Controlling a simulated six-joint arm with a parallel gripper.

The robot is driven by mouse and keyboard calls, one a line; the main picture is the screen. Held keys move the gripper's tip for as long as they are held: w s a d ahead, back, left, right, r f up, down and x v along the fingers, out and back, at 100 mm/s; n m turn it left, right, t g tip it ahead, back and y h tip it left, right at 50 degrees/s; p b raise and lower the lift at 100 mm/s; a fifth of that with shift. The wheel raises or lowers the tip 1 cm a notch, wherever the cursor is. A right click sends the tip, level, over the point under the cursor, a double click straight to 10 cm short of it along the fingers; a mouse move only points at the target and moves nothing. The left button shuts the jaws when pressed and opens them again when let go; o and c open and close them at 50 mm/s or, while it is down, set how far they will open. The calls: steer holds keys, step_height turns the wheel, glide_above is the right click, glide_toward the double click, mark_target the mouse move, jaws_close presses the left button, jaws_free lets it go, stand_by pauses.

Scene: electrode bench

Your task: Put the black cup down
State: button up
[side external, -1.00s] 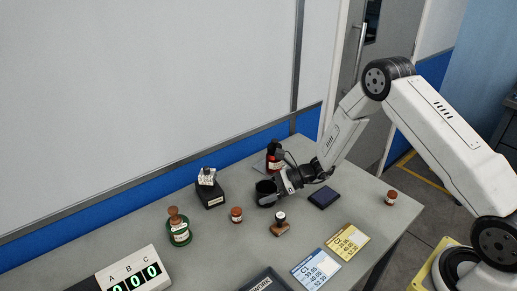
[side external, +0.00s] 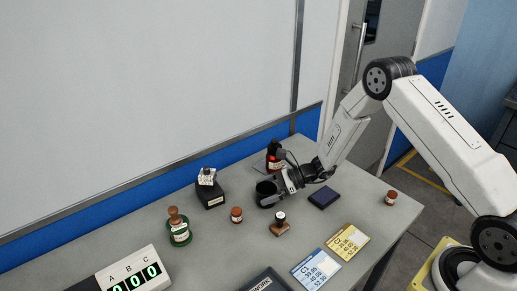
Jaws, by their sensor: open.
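The black cup (side external: 264,188) stands upright on the grey table (side external: 330,232), near the middle of the bench. My gripper (side external: 274,191) is low over the table at the cup's right side, with its fingers close around or beside the cup. It is open. The dark fingers and the dark cup blend together, so I cannot tell whether they touch. Part of the cup's right side is hidden by the gripper.
A small brown jar (side external: 236,215) and a black block with a white top (side external: 208,190) stand left of the cup. A brown-based stamp (side external: 280,225) is close in front. A dark flat pad (side external: 324,197) lies right. A red-labelled bottle (side external: 274,160) stands behind.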

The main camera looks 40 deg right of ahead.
steer(key=v, duration=1.1)
steer(key=shift+s+d+r, duration=0.15)
steer(key=shift+d, duration=0.05)
steer(key=shift+a, duration=0.1)
steer(key=shift+s+a+r+n+g, duration=0.15)
steer(key=shift+s+a+n+g, duration=0.05)
steer(key=shift+s+n+g, duration=0.1)
steer(key=s+a+r+n+g+h, duration=0.1)
steer(key=s+r+n+h, duration=0.3)
steer(key=n, duration=0.7)
steer(key=s+a+r+n+g+h, duration=0.2)
steer(key=s+n+h, duration=0.5)
steer(key=s+n, duration=0.5)
step_height(320, 180, up, 2)
steer(key=shift+a+r+g+h, duration=0.1)
steer(key=shift+a+g+h, duration=0.25)
steer(key=shift+a, duration=0.45)
